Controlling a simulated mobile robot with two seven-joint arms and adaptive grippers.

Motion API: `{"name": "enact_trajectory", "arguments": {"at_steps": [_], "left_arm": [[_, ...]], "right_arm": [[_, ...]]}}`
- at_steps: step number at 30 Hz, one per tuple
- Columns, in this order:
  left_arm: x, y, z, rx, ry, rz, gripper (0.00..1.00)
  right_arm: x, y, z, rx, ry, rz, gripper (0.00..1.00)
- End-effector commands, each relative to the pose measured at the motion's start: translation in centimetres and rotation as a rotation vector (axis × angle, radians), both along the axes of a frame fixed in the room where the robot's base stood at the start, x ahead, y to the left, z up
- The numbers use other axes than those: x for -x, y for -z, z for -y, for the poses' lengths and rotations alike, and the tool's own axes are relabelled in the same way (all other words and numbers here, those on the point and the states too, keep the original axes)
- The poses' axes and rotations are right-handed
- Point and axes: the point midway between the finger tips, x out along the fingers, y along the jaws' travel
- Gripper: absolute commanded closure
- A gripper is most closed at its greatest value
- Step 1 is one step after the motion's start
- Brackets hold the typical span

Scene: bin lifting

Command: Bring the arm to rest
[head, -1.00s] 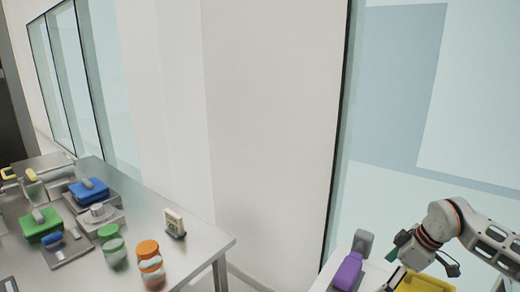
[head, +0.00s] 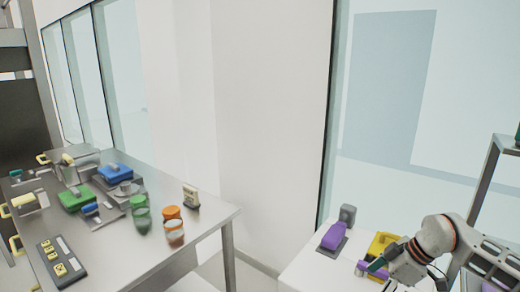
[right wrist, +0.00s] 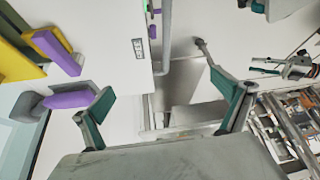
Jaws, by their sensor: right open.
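My right gripper (head: 376,265) is at the lower right of the head view, in front of the yellow bin (head: 383,242) on the white bench. In the right wrist view my right gripper (right wrist: 166,105) has its two green-padded fingers wide apart with nothing between them. The purple-handled yellow bin (right wrist: 18,58) is at the left of that view, outside the fingers. My left gripper is not seen in the head view.
A metal table (head: 130,262) at the left carries a green block (head: 76,200), a blue block (head: 115,173), jars with green (head: 140,201) and orange (head: 171,212) lids and a button panel (head: 61,264). The white bench (head: 308,268) holds a purple-topped object (head: 333,236).

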Motion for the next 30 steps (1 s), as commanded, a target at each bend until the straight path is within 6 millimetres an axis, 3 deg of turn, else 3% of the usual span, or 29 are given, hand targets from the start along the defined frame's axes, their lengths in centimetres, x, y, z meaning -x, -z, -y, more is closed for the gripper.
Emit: {"name": "enact_trajectory", "arguments": {"at_steps": [4,9,12,15,19,23,26,30], "left_arm": [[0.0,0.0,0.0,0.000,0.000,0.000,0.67],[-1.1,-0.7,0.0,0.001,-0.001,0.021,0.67],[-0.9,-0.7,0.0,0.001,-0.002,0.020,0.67],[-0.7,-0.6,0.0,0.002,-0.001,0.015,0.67],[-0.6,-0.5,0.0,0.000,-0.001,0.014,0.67],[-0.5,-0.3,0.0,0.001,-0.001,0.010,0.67],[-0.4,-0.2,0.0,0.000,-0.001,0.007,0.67],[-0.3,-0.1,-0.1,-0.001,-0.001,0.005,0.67]], "right_arm": [[2.4,1.3,-7.1,-0.184,-0.183,0.071,0.00],[6.0,0.5,-16.4,-0.500,-0.346,0.248,0.00],[7.5,-1.2,-20.5,-0.689,-0.350,0.400,0.00],[8.0,-2.8,-22.5,-0.829,-0.272,0.559,0.00],[7.7,-3.6,-22.4,-0.914,-0.073,0.737,0.00],[7.2,-1.7,-19.9,-0.873,0.184,0.846,0.00],[7.7,1.8,-17.0,-0.766,0.382,0.862,0.00],[10.9,9.0,-12.9,-0.551,0.603,0.779,0.00]]}}
